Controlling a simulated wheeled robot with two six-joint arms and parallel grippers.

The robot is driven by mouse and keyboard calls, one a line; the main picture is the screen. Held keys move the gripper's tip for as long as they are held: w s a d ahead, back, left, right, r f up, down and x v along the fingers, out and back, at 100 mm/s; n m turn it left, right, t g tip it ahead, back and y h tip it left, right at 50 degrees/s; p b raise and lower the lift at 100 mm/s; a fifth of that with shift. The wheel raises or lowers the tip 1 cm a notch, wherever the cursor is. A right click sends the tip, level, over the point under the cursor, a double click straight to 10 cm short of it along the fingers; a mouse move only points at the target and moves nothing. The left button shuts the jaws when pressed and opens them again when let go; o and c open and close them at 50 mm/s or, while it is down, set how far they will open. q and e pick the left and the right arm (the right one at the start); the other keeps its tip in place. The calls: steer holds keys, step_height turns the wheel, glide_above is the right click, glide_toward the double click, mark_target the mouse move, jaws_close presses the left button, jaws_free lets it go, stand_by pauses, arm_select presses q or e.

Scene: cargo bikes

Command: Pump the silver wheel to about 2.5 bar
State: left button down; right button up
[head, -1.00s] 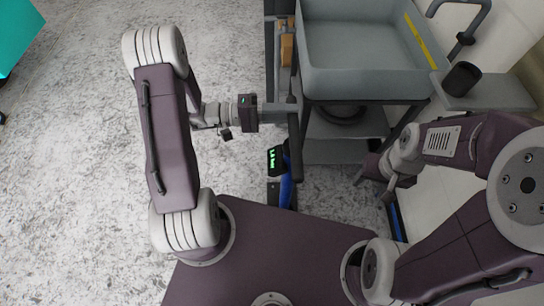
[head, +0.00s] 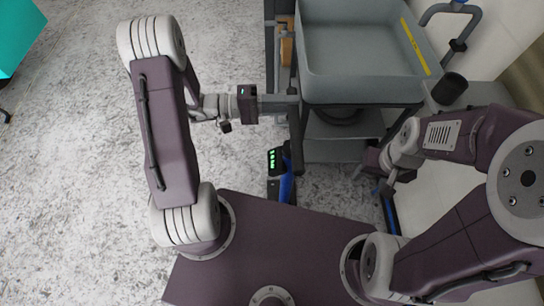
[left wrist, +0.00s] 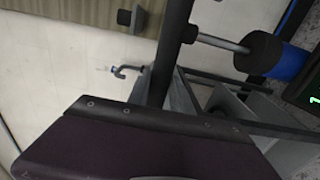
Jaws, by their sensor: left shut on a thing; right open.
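The pump (head: 287,187) is blue and black and stands on the floor left of centre in the head view. Its green-lit display (head: 277,160) is too blurred to read, and shows partly in the left wrist view (left wrist: 305,98). My left gripper (head: 290,104) is shut on the dark pump handle (left wrist: 165,55). In the left wrist view a bare rod (left wrist: 222,43) shows between the handle and the black and blue pump body (left wrist: 268,55). My right gripper (head: 386,190) is open and low, right of the pump. I cannot make out the silver wheel.
A grey tub (head: 358,85) on a dark frame stands just beyond the pump. A grey stand with a black cup (head: 450,88) is to its right, beside a pale wall. A teal object (head: 18,35) is at the far left. The floor at left is clear.

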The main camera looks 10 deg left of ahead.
arm_select(q)
step_height(320, 180, up, 21)
steer(key=p, duration=1.5)
step_height(320, 180, down, 27)
steer(key=b, duration=2.5)
step_height(320, 180, up, 27)
steer(key=p, duration=2.1)
step_height(320, 180, down, 27)
steer(key=b, duration=2.4)
step_height(320, 180, up, 27)
steer(key=p, duration=2.1)
steer(key=shift+f, duration=0.25)
